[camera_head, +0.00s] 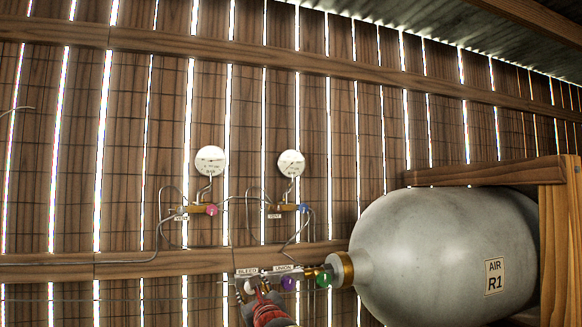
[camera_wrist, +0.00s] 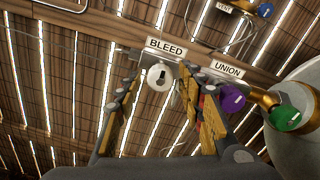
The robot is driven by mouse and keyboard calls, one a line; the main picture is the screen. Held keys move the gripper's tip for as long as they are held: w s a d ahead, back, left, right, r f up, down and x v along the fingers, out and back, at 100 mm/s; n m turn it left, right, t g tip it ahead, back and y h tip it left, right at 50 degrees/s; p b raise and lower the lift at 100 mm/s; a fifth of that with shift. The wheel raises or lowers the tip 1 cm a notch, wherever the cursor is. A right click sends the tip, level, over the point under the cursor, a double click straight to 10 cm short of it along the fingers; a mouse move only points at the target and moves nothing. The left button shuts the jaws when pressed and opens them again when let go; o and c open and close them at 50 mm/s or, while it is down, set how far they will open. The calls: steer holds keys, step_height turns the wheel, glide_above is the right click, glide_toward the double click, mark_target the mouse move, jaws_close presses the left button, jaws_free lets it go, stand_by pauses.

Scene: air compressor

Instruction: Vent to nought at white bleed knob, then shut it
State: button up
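The white bleed knob (camera_wrist: 160,77) sits under a BLEED label (camera_wrist: 166,47) on a metal manifold, and a dark slot-like mark shows on its face. In the head view the knob (camera_head: 250,286) is small and partly beside my gripper (camera_head: 261,293). In the wrist view my gripper (camera_wrist: 159,80) is open, with one finger on each side of the knob; I cannot tell whether either touches it. Two round white gauges, left (camera_head: 210,160) and right (camera_head: 291,163), hang on the wall; their needles are too small to read.
Right of the bleed knob are a purple knob (camera_wrist: 231,98) by the UNION label (camera_wrist: 228,69) and a green knob (camera_wrist: 286,119). A grey air tank (camera_head: 440,255) marked R1 fills the right. Pink (camera_head: 211,210) and blue (camera_head: 304,208) knobs sit above, with thin pipes.

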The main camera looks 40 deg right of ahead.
steer(key=shift+s, duration=0.1)
steer(key=b+v, duration=0.1)
steer(key=v, duration=0.5)
steer(key=shift+b, duration=0.35)
